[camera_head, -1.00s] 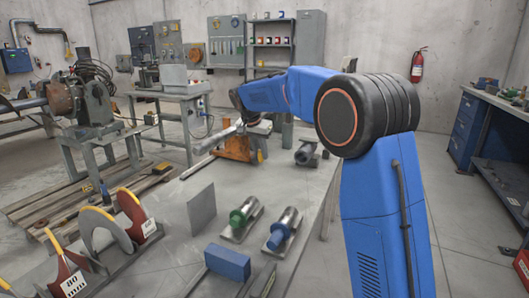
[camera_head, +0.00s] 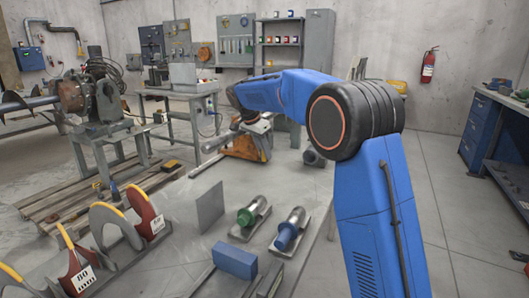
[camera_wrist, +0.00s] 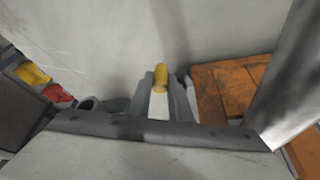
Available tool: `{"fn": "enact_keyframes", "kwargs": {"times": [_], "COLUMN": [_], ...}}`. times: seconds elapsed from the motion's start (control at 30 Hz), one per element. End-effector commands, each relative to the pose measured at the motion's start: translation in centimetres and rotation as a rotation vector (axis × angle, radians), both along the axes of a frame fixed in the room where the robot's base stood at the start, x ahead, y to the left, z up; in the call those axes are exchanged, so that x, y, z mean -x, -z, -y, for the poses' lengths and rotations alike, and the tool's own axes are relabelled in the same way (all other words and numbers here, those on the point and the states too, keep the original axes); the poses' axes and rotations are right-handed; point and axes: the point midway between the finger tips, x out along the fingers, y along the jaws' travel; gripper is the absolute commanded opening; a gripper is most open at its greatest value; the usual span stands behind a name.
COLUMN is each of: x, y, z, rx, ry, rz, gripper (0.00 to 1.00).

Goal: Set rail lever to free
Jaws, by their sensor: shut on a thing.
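In the wrist view my gripper (camera_wrist: 161,92) has its two grey fingers on either side of a pale lever with a rounded yellow tip (camera_wrist: 160,77). It is shut on this lever, with the yellow tip showing between the fingertips. An orange body (camera_wrist: 232,88) lies just right of the fingers. In the head view the orange rail unit (camera_head: 248,142) stands at the far end of the grey table, under the end of my arm. My gripper and the lever cannot be made out there. Which lever setting is which cannot be read.
A bright metal bar (camera_wrist: 288,80) crosses the right of the wrist view. Yellow (camera_wrist: 33,74) and red (camera_wrist: 58,94) parts lie at left. Nearer on the table are green-ended (camera_head: 250,214) and blue-ended (camera_head: 289,229) cylinders, an upright grey plate (camera_head: 207,208) and a blue block (camera_head: 235,262).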

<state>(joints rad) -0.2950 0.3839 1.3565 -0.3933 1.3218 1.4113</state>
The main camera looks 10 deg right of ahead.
Motion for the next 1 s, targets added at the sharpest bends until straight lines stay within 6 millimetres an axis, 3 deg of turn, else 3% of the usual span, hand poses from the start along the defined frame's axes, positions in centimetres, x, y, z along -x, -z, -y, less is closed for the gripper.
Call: {"fn": "enact_keyframes", "kwargs": {"times": [0.1,0.13,0.2,0.63,1.0], "x": [0.0,0.0,0.0,0.2,1.4], "y": [-0.1,-0.1,-0.1,-0.9,-7.2], "z": [-0.1,0.0,0.0,-0.3,-2.6], "rx": [-0.001,-0.001,-0.001,-0.001,-0.001], "ry": [-0.002,-0.002,-0.002,-0.002,-0.002], "rz": [0.002,0.002,0.001,0.001,0.003], "gripper": [0.0,0.25,0.37,0.37,0.37]}}
